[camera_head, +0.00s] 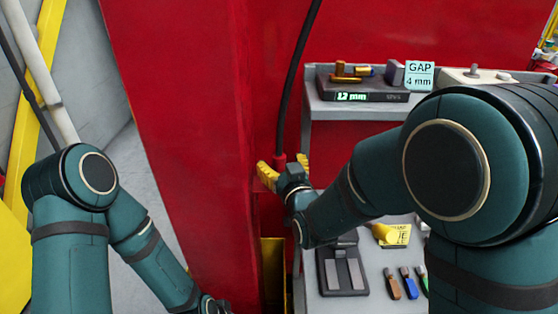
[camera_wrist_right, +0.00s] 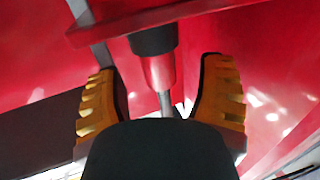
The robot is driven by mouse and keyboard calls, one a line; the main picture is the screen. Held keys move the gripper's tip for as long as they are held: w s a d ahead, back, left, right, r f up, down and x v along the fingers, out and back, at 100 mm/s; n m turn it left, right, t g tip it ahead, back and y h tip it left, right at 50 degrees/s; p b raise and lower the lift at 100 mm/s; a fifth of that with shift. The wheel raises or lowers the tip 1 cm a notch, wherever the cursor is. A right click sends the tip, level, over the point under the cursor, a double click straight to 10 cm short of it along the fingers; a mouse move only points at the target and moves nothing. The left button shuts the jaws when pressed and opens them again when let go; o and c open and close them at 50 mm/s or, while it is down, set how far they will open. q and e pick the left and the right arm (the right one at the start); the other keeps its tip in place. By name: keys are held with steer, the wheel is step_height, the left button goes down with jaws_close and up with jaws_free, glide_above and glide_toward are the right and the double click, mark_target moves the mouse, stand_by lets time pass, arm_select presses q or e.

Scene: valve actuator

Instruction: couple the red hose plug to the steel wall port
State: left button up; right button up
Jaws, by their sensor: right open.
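The red hose plug (camera_wrist_right: 158,72) hangs on a black hose (camera_head: 297,75). In the right wrist view it has a black collar above and a thin steel tip below. It also shows in the head view as a small red piece (camera_head: 280,158). My right gripper (camera_head: 283,168) is open, with its yellow ribbed fingers on either side of the plug. In the wrist view (camera_wrist_right: 160,90) gaps show between the plug and both fingers. My left arm runs down to the bottom edge, and its gripper is out of frame. I cannot make out the steel wall port in either view.
A grey cart stands at the right. Its top shelf (camera_head: 330,112) holds a device reading a value in mm, brass parts and a GAP card (camera_head: 419,76). Its lower shelf holds a black tray (camera_head: 342,268) and several small coloured tools. A red panel (camera_head: 180,120) fills the middle.

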steer(key=shift+x, duration=1)
jaws_close()
steer(key=shift+r, duration=0.1)
